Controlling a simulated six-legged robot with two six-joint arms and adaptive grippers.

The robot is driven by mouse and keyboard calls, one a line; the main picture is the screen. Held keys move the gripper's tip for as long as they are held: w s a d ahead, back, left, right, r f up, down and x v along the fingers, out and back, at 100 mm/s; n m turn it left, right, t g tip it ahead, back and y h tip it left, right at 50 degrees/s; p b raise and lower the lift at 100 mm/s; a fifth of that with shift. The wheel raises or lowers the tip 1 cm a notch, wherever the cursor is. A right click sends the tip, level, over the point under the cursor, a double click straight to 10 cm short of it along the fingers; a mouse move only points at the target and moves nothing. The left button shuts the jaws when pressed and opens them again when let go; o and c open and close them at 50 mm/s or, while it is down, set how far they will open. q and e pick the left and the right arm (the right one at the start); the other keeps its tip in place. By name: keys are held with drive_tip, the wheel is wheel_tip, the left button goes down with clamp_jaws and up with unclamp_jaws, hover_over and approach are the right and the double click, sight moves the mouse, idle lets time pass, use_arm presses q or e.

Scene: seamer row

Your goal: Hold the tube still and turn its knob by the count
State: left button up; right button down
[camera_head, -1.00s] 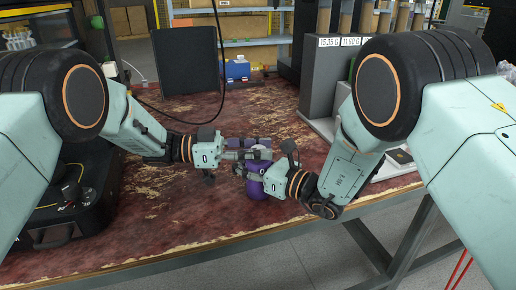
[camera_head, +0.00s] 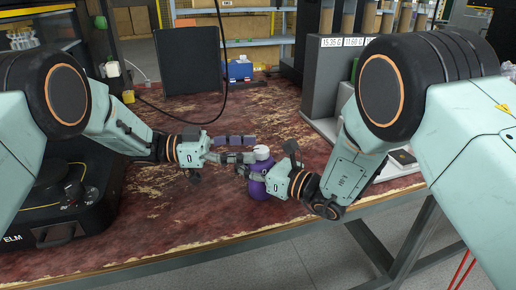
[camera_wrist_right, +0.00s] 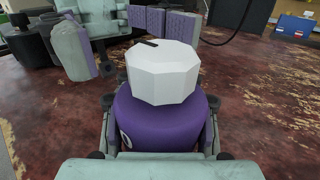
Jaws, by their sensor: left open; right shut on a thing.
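My right gripper (camera_head: 255,178) is shut around the tube's body. My left gripper (camera_head: 240,149) is open just left of the knob, with its finger pads (camera_wrist_right: 75,50) apart in the right wrist view. I cannot tell whether a pad touches the knob.
A black machine (camera_head: 60,205) stands at the table's left. A dark upright panel (camera_head: 188,60) and a blue box (camera_head: 240,70) are at the back. Grey units with number labels (camera_head: 340,42) stand at the right. The table's front edge lies close below the tube.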

use_arm(q)
drive_tip(key=a, duration=0.8)
drive_tip(key=shift+a, duration=0.15)
use_arm(e)
drive_tip(key=c, duration=0.6)
unclamp_jaws()
drive_tip(key=v, duration=1.1)
drive_tip(key=shift+d+r, duration=0.1)
drive_tip(key=shift+d, duration=0.1)
drive_tip(key=shift+s+d, duration=0.25)
use_arm(q)
drive_tip(key=shift+s, duration=0.1)
use_arm(e)
drive_tip(key=shift+s, duration=0.1)
